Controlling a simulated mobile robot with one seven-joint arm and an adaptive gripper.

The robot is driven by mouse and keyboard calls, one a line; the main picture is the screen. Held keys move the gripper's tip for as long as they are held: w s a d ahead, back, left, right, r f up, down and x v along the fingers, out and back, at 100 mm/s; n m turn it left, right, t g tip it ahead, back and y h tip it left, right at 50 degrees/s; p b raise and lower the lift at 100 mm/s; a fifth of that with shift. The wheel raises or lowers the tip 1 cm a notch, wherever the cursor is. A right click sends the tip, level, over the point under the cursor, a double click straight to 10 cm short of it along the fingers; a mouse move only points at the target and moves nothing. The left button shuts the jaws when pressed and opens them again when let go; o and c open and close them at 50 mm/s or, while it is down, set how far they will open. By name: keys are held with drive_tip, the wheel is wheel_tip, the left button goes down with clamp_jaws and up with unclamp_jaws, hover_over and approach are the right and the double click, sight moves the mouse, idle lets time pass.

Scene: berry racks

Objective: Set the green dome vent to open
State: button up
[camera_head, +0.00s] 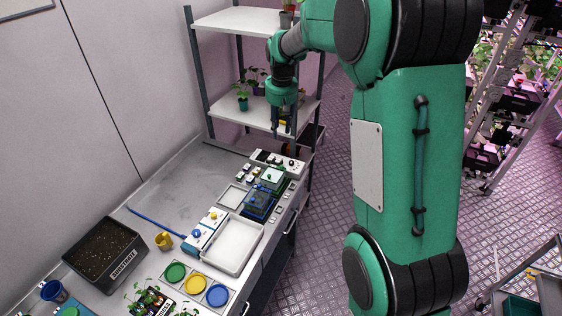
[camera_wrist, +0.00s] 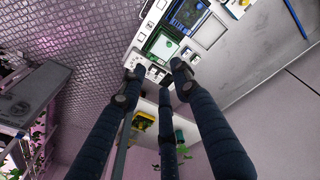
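The green dome (camera_head: 272,178) is a clear cover over a green tray near the far end of the bench. It also shows in the wrist view (camera_wrist: 161,46), with a small green spot on top that looks like its vent. The vent's setting is too small to tell. My gripper (camera_head: 283,132) hangs pointing down above and beyond the dome, apart from it. In the wrist view, the dark fingers of my gripper (camera_wrist: 158,78) are spread, with nothing between them. The dome lies just past the fingertips in that view.
A blue dome (camera_head: 258,203) stands beside the green one, nearer the camera. A white control box (camera_head: 279,162) with knobs lies behind the green dome. A white tray (camera_head: 234,245) and a shelf rack (camera_head: 226,107) with potted plants are close by.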

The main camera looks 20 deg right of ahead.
drive_tip(key=w+d+f+n+p, duration=0.1)
drive_tip(key=w+d+f+p, duration=0.15)
drive_tip(key=w+f, duration=0.5)
drive_tip(key=n+g+p, duration=0.2)
hover_over(281, 166)
wheel_tip(281, 166, down, 9)
drive_tip(key=shift+d+r, duration=0.1)
drive_tip(key=shift+f+p, duration=0.6)
drive_tip(key=shift+f, duration=6.3)
clamp_jaws()
